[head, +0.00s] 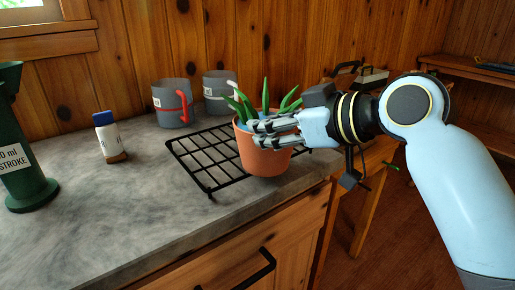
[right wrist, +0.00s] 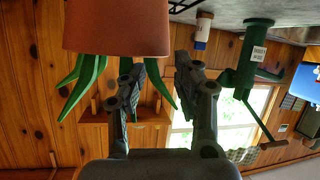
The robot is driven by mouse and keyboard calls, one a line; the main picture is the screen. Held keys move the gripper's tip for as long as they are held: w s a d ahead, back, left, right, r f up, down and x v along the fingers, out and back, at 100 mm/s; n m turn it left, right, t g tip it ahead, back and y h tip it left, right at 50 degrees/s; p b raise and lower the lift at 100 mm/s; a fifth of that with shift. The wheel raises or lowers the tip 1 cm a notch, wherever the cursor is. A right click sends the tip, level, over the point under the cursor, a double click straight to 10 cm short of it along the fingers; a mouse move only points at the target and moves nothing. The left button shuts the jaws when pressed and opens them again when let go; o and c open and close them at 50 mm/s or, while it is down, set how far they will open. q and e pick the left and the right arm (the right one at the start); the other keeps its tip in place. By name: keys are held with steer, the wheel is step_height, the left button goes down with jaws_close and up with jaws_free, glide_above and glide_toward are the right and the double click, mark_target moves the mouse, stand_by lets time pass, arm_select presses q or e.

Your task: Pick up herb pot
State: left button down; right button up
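The herb pot (head: 264,162) is a terracotta pot with upright green leaves, standing upright by the black wire rack near the counter's front right. My right gripper (head: 254,133) comes in from the right, its fingers across the near side of the pot's upper part and partly hiding rim and leaves. In the right wrist view, which is upside down, the pot (right wrist: 116,28) is at the upper left. The fingers (right wrist: 166,66) are apart with a gap between them; the pot lies toward the left finger, not clearly between both. Contact cannot be told. My left gripper is not in view.
The black wire rack (head: 193,160) lies beside the pot. A blue-capped white bottle (head: 109,136) and a green pump-like device (head: 22,160) stand left. The counter's front left is clear.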

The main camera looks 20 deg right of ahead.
mark_target(247, 130)
steer(key=x, duration=0.6)
steer(key=shift+a+f, duration=0.1)
steer(key=shift+f, duration=0.25)
jaws_close()
steer(key=shift+r, duration=0.15)
